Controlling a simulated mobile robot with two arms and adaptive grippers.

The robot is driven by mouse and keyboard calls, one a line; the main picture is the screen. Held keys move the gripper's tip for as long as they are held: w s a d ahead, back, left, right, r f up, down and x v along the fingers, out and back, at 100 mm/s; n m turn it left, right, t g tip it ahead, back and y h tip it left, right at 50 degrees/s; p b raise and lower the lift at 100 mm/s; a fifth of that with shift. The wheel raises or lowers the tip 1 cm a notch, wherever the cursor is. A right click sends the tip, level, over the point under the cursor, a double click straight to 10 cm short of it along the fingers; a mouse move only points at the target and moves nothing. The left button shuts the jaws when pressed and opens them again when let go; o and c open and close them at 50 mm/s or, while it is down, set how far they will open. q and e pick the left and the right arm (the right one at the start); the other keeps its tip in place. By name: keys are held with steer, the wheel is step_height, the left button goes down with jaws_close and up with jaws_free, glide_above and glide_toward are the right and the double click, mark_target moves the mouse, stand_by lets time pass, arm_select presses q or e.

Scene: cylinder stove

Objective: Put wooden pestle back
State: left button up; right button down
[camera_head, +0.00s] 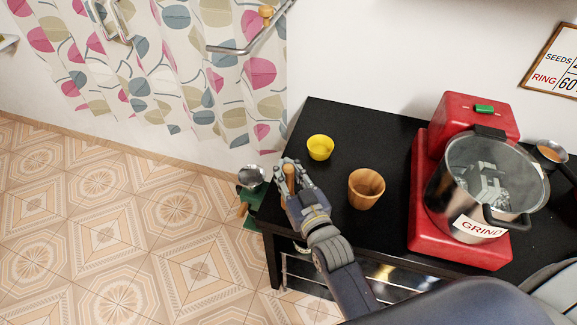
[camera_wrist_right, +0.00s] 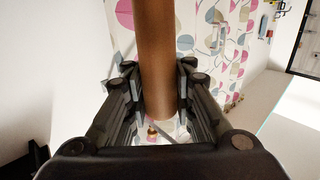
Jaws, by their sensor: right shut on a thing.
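The wooden pestle (camera_head: 290,176) is held upright in my right gripper (camera_head: 294,186), near the left edge of the black table. In the right wrist view, the brown pestle (camera_wrist_right: 158,60) passes between the closed fingers of the right gripper (camera_wrist_right: 156,100). A wooden cup like a mortar (camera_head: 366,190) stands on the table to the right of the gripper, apart from it. Its inside looks empty. My left gripper does not show in either view.
A yellow bowl (camera_head: 320,147) stands behind the gripper on the black table (camera_head: 330,115). A red machine (camera_head: 450,240) with a large metal pot (camera_head: 485,180) fills the right side. A silver round-headed utensil (camera_head: 250,177) is just off the table's left edge.

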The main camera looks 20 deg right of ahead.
steer(key=w+d+f+b, duration=0.2)
steer(key=w+f+b, duration=0.2)
steer(key=w+b, duration=0.2)
steer(key=shift+w+d+b, duration=0.35)
steer(key=shift+w+b, duration=0.05)
steer(key=shift+w, duration=0.25)
steer(key=shift+f, duration=0.1)
steer(key=shift+f, duration=0.15)
steer(key=c, duration=1.3)
jaws_free()
steer(key=shift+c, duration=0.2)
